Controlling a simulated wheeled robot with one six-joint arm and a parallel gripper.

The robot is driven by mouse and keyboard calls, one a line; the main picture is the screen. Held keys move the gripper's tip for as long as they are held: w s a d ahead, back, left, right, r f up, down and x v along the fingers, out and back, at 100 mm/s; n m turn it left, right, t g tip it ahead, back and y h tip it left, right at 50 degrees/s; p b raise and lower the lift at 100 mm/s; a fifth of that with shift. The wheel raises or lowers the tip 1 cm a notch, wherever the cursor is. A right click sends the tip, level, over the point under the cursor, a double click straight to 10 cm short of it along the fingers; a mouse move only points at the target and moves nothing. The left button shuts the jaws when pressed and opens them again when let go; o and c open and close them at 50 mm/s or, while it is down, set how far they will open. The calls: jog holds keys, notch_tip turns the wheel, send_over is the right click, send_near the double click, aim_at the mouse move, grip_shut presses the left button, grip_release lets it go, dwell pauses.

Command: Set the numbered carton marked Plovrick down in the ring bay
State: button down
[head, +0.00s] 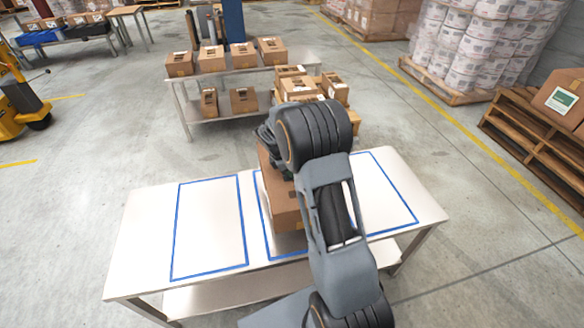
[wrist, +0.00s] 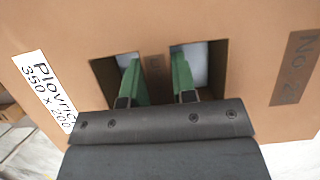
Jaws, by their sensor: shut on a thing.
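The Plovrick carton (head: 284,205) is a brown box at the white table (head: 140,235), over the middle blue-outlined bay (head: 262,215). In the wrist view the carton (wrist: 225,120) shows a white label reading "Plovrick 350 x 200", a darker patch starting "No." and two hand holes. My gripper (wrist: 157,78) has its green fingers in the two holes, shut on the strip between them. My arm hides much of the carton in the head view, and I cannot tell whether its base touches the table. No ring mark is visible in the bays.
The left bay (head: 210,225) and the visible part of the right bay (head: 385,195) are empty. Behind stands a table (head: 245,75) with several cartons, with more cartons stacked beside it (head: 310,85). Loaded pallets (head: 545,130) stand at right. The floor between is clear.

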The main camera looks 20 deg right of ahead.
jog(key=shift+f+b, duration=2.3)
jog(key=shift+f, duration=2)
jog(key=shift+f, duration=0.2)
jog(key=c, duration=0.8)
grip_release()
jog(key=shift+c, duration=0.2)
jog(key=shift+f, duration=0.1)
